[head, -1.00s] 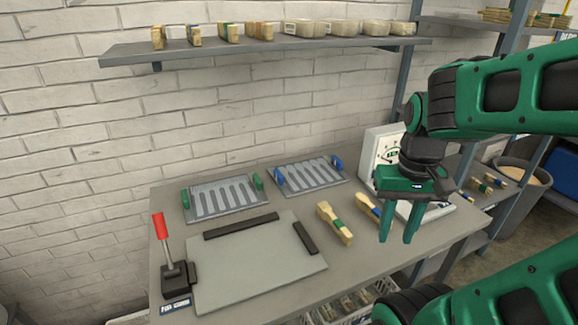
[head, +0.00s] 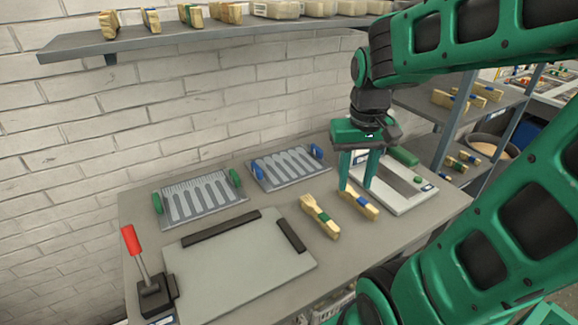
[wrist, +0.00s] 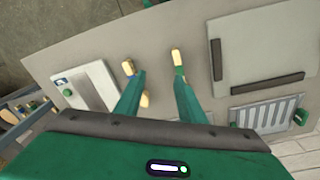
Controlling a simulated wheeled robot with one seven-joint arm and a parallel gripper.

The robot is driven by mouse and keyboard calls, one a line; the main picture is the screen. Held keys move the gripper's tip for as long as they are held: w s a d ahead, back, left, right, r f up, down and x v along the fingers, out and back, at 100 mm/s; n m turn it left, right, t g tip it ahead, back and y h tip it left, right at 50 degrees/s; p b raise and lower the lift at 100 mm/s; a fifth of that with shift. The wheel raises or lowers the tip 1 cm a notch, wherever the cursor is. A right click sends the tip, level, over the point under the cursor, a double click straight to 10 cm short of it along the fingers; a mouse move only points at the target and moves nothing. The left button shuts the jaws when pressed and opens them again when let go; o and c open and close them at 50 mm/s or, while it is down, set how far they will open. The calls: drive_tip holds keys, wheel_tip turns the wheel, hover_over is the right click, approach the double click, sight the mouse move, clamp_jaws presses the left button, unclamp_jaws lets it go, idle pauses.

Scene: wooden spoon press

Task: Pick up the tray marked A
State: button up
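Two grey trays with spoon-shaped slots lie at the back of the bench. The left tray (head: 197,204) has green handles, and the right tray (head: 290,166) has blue handles. No letter A is readable on either, so I cannot tell which is marked A. My gripper (head: 357,189) points down, open, right of both trays and over the blue-banded wooden spoon bundle (head: 361,206). In the wrist view its open fingers (wrist: 158,76) show nothing held. The green-handled tray (wrist: 268,115) shows there at lower right; the blue-handled one is not seen.
A green-banded spoon bundle (head: 320,216) lies beside the blue-banded one. A flat grey plate with dark bars (head: 235,262) and a red-handled lever (head: 136,252) occupy the front left. A white scale (head: 405,190) stands at right. A shelf (head: 160,40) hangs above the bench.

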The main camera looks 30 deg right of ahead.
drive_tip(key=w+a+n+t, duration=0.1)
drive_tip(key=w+a+n, duration=0.2)
drive_tip(key=w, duration=1.2)
drive_tip(key=n+t, duration=0.2)
approach(256, 166)
drive_tip(key=shift+w+d+f+y, duration=0.15)
drive_tip(key=shift+d+f, duration=0.15)
drive_tip(key=shift+f, duration=0.25)
drive_tip(key=shift+d+f+y, duration=0.15)
drive_tip(key=shift+d+f, duration=0.1)
drive_tip(key=shift+f, duration=0.3)
drive_tip(key=shift+a+x, duration=0.15)
drive_tip(key=shift+x, duration=1.35)
drive_tip(key=shift+a+x, duration=0.15)
drive_tip(key=shift+x, duration=1.4)
drive_tip(key=shift+r, duration=0.1)
clamp_jaws()
